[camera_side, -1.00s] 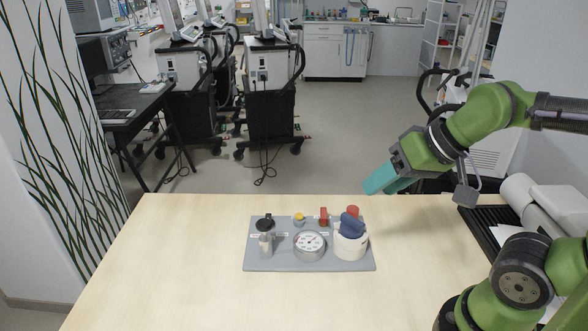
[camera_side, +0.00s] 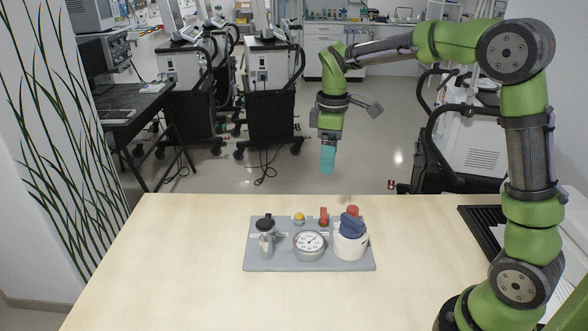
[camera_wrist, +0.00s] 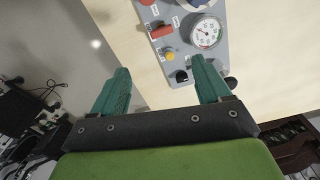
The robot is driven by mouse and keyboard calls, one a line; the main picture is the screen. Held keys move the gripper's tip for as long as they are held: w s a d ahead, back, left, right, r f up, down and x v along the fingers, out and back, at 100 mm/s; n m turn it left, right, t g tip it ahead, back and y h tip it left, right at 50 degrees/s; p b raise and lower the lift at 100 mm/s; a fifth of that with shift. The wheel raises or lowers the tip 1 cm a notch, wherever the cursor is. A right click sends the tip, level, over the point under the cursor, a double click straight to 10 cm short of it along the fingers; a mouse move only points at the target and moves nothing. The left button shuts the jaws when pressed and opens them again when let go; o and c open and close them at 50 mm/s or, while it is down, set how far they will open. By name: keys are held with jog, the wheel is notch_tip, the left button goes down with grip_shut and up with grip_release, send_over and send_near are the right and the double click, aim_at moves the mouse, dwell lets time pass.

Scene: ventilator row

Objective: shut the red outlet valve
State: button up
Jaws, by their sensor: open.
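A grey panel (camera_side: 290,264) lies on the table and carries the fittings. A small red lever (camera_side: 323,217) stands at its back, between a yellow knob (camera_side: 299,217) and a large blue knob (camera_side: 350,225). The red lever also shows in the wrist view (camera_wrist: 160,31), near the yellow knob (camera_wrist: 169,56). A round red cap (camera_side: 353,210) shows behind the blue knob. My gripper (camera_side: 328,170) is open and points down, above and behind the panel, touching nothing. In the wrist view its two teal fingers (camera_wrist: 160,68) are apart and empty.
A round gauge (camera_side: 309,243) sits at the panel's front middle. A clear cylinder with a black top (camera_side: 265,238) stands at its left. The table (camera_side: 180,270) is bare left of the panel. Ventilators on carts (camera_side: 268,90) stand well behind the table.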

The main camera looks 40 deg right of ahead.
aim_at(326, 212)
jog(key=shift+n, duration=0.8)
notch_tip(326, 212, down, 16)
jog(key=shift+s, duration=0.1)
jog(key=c, duration=1)
jog(key=shift+c, duration=0.2)
